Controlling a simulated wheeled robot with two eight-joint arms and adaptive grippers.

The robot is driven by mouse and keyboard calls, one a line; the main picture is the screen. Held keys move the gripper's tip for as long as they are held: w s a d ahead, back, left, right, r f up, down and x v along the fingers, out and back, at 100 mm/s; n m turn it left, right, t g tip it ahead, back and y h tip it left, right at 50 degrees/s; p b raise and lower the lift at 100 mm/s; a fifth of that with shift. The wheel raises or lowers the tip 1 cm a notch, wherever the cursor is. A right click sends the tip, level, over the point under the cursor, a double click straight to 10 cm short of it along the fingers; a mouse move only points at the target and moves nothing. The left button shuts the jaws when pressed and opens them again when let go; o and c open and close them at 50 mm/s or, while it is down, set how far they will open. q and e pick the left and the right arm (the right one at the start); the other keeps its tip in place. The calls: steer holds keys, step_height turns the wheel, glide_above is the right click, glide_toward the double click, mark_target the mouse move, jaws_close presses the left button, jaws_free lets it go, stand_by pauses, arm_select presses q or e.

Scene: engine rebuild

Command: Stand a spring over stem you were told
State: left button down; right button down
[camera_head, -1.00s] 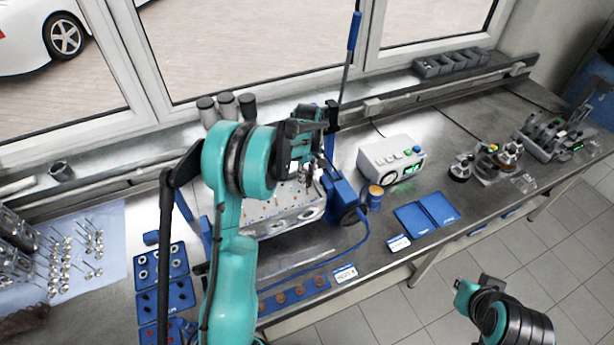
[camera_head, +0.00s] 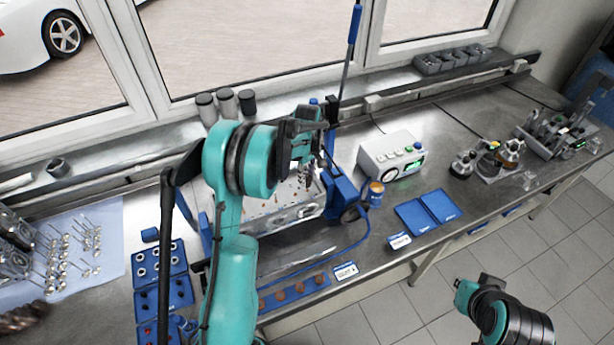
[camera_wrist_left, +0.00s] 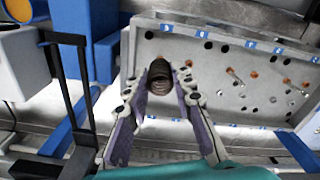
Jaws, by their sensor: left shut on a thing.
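My left gripper (camera_head: 308,180) is over the right part of the grey cylinder head (camera_head: 298,214) in the head view. In the left wrist view, its fingers (camera_wrist_left: 160,88) are shut on a dark coiled spring (camera_wrist_left: 159,77), seen nearly end-on. The cylinder head (camera_wrist_left: 222,48) lies below and beyond it, with numbered blue labels, dark holes, copper-coloured tips and thin upright stems (camera_wrist_left: 236,76). I cannot tell whether the spring is over a stem; it hides what is beneath. My right gripper (camera_head: 466,292) is over the floor, away from the bench; its jaws are unclear.
A blue stand with a long lever (camera_head: 352,40) rises beside the cylinder head. Blue trays of small parts (camera_head: 162,262) lie left, and a blue strip with brown pieces (camera_head: 293,292) lies in front. A white device (camera_head: 390,156) and open blue case (camera_head: 428,212) stand right.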

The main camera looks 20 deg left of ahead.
arm_select(q)
steer(key=shift+f+b, duration=1.1)
steer(key=shift+f, duration=0.25)
steer(key=c, duration=1.2)
jaws_free()
step_height(320, 180, up, 12)
steer(key=s+d+f+m+t+b, duration=0.2)
steer(key=s+d+f+m+b, duration=0.15)
steer(key=s+b, duration=0.25)
steer(key=s+d+f+m+t+b, duration=0.1)
steer(key=s+d+f+m+b, duration=0.2)
steer(key=s+b, duration=0.4)
steer(key=s+d+f+m+t+b, duration=0.4)
steer(key=s+f+m+b, duration=0.3)
steer(key=s+f+b, duration=0.3)
step_height(320, 180, down, 3)
steer(key=shift+s+d, duration=0.4)
steer(key=shift+s, duration=0.65)
